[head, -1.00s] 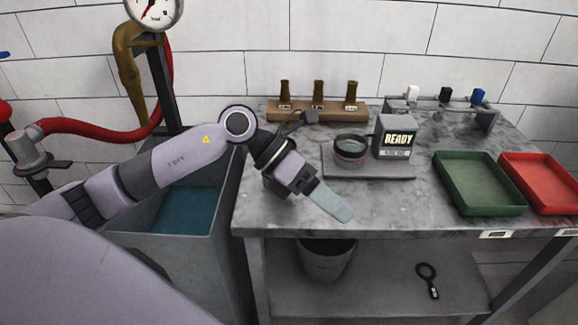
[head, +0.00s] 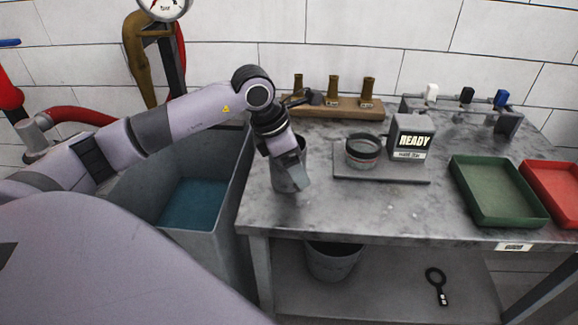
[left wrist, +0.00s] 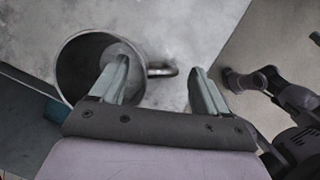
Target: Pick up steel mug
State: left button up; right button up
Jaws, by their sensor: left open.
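The steel mug (head: 279,180) stands upright near the left edge of the grey workbench (head: 400,213), partly hidden behind my left gripper (head: 297,182) in the head view. In the left wrist view the mug (left wrist: 72,75) is seen from above, with its open rim on the left and its handle (left wrist: 168,72) pointing right. My left gripper (left wrist: 161,66) is open. One finger overlaps the mug's opening and the other is to the right of the handle, so the handle shows between them. I cannot tell whether either finger touches the mug. My right gripper is not in view.
A grey tub (head: 238,200) with blue contents stands left of the bench. Right of the mug are a round container (head: 362,152), a READY box (head: 411,139), a green tray (head: 496,215) and a red tray (head: 556,190). A brass-nozzle rack (head: 335,108) is behind.

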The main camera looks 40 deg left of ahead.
pick_arm(q)
jog(key=shift+f, duration=0.2)
grip_shut()
jog(key=shift+w+r, duration=0.1)
jog(key=shift+r, duration=0.1)
notch_tip(320, 180, up, 20)
dwell(1.3)
dwell(0.5)
